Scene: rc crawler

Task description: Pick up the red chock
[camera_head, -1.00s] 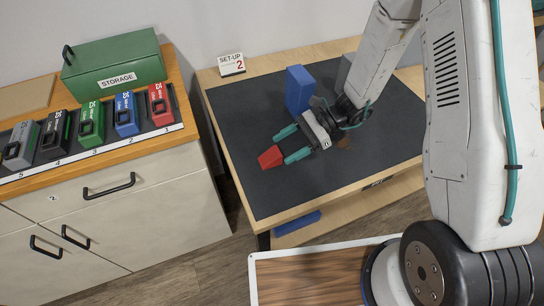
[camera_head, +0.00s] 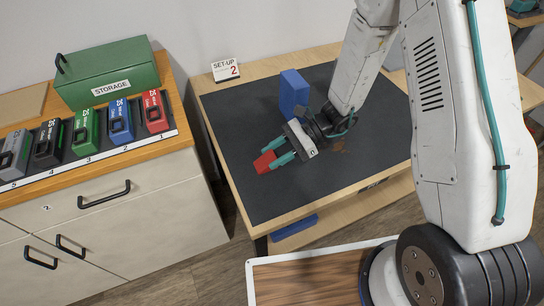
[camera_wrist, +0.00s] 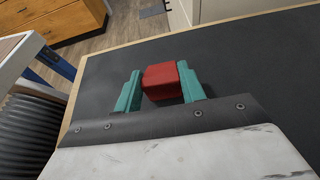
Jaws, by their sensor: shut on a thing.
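The red chock (camera_head: 264,162) is on the dark mat of the set-up table, near the mat's left side. My gripper (camera_head: 276,157) has its two teal fingers on either side of the chock. In the wrist view the red chock (camera_wrist: 162,82) sits between the fingertips of my gripper (camera_wrist: 160,86), which is shut on it. Part of the chock is hidden by the fingers in the head view. I cannot tell whether it touches the mat.
A blue block (camera_head: 293,94) stands upright on the mat (camera_head: 240,115) behind my gripper. A "SET-UP 2" sign (camera_head: 225,70) is at the table's back left corner. A storage counter (camera_head: 95,160) stands to the left, with a green box (camera_head: 105,75) and several coloured chargers or packs.

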